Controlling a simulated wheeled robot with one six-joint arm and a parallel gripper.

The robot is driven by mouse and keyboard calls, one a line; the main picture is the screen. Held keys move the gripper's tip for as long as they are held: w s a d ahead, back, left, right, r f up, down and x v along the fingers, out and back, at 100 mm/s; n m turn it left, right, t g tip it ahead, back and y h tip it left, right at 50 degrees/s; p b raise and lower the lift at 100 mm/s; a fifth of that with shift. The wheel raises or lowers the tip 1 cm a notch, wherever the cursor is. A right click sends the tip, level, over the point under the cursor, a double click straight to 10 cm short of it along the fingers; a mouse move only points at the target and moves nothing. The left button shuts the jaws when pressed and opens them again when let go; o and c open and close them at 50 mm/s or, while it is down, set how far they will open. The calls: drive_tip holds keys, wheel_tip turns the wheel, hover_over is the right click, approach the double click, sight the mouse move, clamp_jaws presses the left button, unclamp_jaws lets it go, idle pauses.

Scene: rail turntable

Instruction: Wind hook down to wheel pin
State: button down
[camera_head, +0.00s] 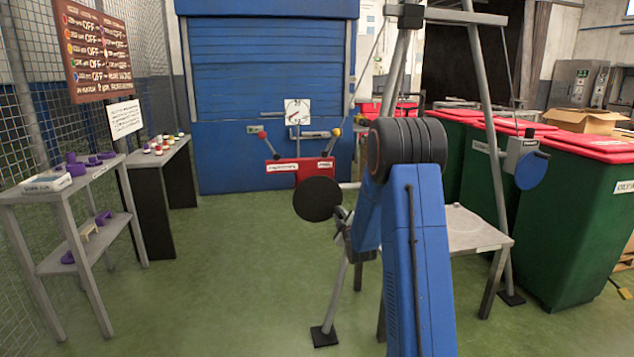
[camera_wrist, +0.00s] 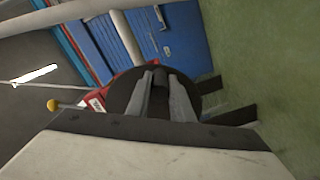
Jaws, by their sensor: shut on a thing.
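A black disc (camera_head: 317,198) stands by the left leg of the metal A-frame (camera_head: 484,110). In the wrist view the same disc (camera_wrist: 127,92) is behind my fingers. My gripper (camera_wrist: 161,80) is shut on a dark handle-like piece (camera_wrist: 160,95) in front of the disc. In the head view my gripper (camera_head: 342,222) is beside the disc's right edge, partly hidden by my blue arm. A blue disc (camera_head: 531,170) sits on a small box (camera_head: 516,150) on the frame's right leg. I cannot make out the hook or the wheel pin; my arm covers the frame's middle.
A grey table (camera_head: 478,236) stands under the frame. Green bins (camera_head: 585,230) with red lids line the right. A red box (camera_head: 300,172) with levers stands before the blue shutter (camera_head: 265,90). A shelf table (camera_head: 85,225) is left. Green floor (camera_head: 230,270) is clear between.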

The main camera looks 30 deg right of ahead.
drive_tip(key=shift+d+r, duration=0.1)
drive_tip(key=shift+r, duration=0.1)
drive_tip(key=shift+s+d+r+n, duration=0.1)
drive_tip(key=shift+d+r+n, duration=0.2)
drive_tip(key=shift+r+n, duration=0.65)
drive_tip(key=shift+f+n, duration=0.2)
drive_tip(key=shift+n, duration=0.05)
drive_tip(key=shift+d+r+n, duration=0.15)
drive_tip(key=shift+r+n, duration=0.7)
drive_tip(key=shift+n, duration=0.25)
drive_tip(key=shift+r, duration=0.1)
drive_tip(key=shift+r+n, duration=0.85)
drive_tip(key=shift+n, duration=0.45)
drive_tip(key=shift+r, duration=0.15)
